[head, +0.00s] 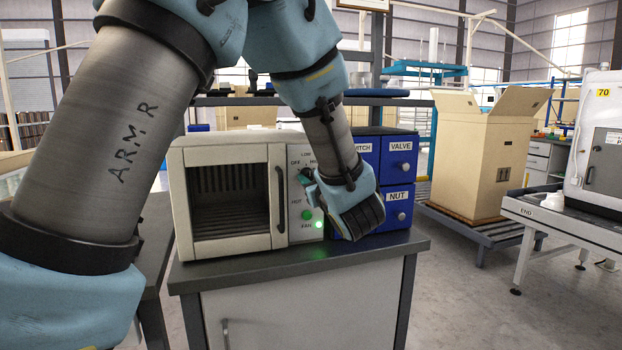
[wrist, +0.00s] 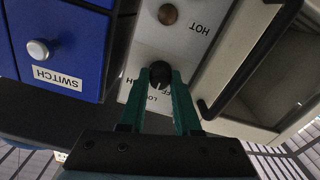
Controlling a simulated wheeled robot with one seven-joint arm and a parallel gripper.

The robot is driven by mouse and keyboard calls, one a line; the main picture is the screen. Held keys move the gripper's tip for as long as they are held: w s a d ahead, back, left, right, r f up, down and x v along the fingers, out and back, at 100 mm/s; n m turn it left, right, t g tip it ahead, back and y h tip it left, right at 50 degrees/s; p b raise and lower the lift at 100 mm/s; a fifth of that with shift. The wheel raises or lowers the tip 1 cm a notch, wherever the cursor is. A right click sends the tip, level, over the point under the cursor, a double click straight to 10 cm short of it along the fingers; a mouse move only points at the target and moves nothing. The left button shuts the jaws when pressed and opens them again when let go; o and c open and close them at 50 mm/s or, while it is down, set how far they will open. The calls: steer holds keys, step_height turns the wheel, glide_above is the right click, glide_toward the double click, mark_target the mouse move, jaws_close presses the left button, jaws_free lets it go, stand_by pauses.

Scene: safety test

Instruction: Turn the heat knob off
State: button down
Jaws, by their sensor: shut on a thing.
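The heater oven (head: 176,205) is a cream box with a dark window and a control panel at its right. The heat knob (wrist: 160,71) is small, round and dark, among partly covered labels. My gripper (wrist: 161,76) has its two teal fingers on either side of the knob, shut on it. In the head view my gripper (head: 307,178) reaches the panel from the right, and my wrist covers part of it. The OFF and LOW labels show above the fingers. Which setting the knob points at cannot be told.
Blue drawers (head: 398,168) labelled VALVE and NUT stand close to the right of the oven. The oven door handle (head: 280,198) is left of the panel. A brown unlit lamp (wrist: 168,14) is by HOT; a green light (head: 319,224) glows near FAN.

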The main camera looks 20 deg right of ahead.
steer(key=shift+f+b, duration=0.1)
steer(key=shift+b, duration=0.3)
steer(key=n+b, duration=1.2)
steer(key=b, duration=0.2)
steer(key=shift+b, duration=0.35)
steer(key=c, duration=0.6)
jaws_free()
